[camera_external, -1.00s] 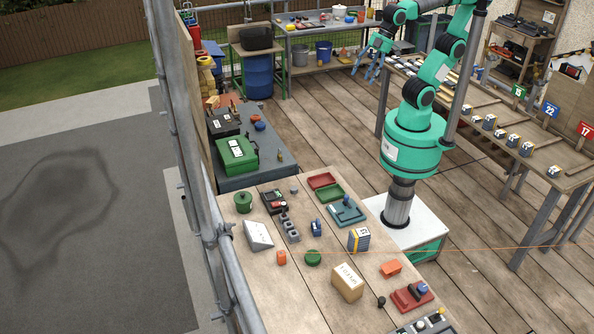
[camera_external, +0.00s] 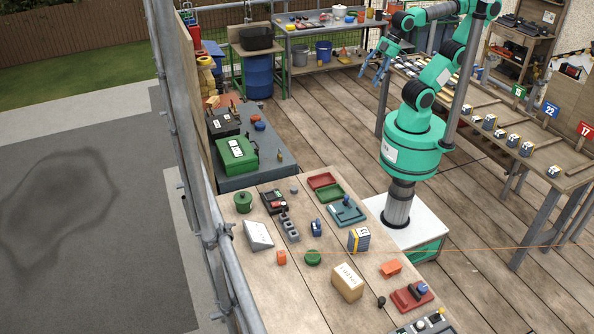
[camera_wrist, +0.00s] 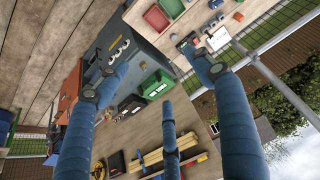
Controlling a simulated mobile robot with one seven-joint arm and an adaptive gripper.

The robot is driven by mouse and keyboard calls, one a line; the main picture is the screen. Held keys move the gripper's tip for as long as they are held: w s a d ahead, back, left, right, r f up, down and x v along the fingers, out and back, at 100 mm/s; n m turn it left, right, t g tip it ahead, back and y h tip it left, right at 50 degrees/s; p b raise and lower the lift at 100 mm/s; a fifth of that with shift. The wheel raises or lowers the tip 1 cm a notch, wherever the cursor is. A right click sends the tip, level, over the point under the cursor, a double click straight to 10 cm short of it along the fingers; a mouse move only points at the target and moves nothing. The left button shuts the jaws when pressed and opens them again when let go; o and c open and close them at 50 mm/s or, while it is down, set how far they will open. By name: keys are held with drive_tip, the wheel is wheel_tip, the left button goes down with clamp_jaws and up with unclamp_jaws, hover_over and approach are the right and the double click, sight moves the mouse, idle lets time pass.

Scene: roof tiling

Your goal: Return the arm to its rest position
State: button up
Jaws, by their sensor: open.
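My gripper (camera_external: 378,64) hangs at the upper middle of the external view, at the end of my raised green arm. Its blue fingers point down and are spread apart, with nothing between them. In the wrist view the blue fingers of my gripper (camera_wrist: 165,105) are wide apart and empty. The gripper is above the wooden floor, to the left of the long table with numbered signs, and touches nothing that I can see.
A wooden bench (camera_external: 292,290) with trays, a box and small parts stands in front. A grey bench (camera_external: 225,184) with a green case (camera_external: 236,154) is at left. The long table (camera_external: 555,160) stands at right. Scaffold poles (camera_external: 185,140) rise at left. Open floor (camera_external: 330,130) lies between.

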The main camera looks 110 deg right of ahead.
wheel_tip(320, 180, down, 5)
drive_tip(key=b, duration=0.4)
drive_tip(key=shift+r, duration=0.1)
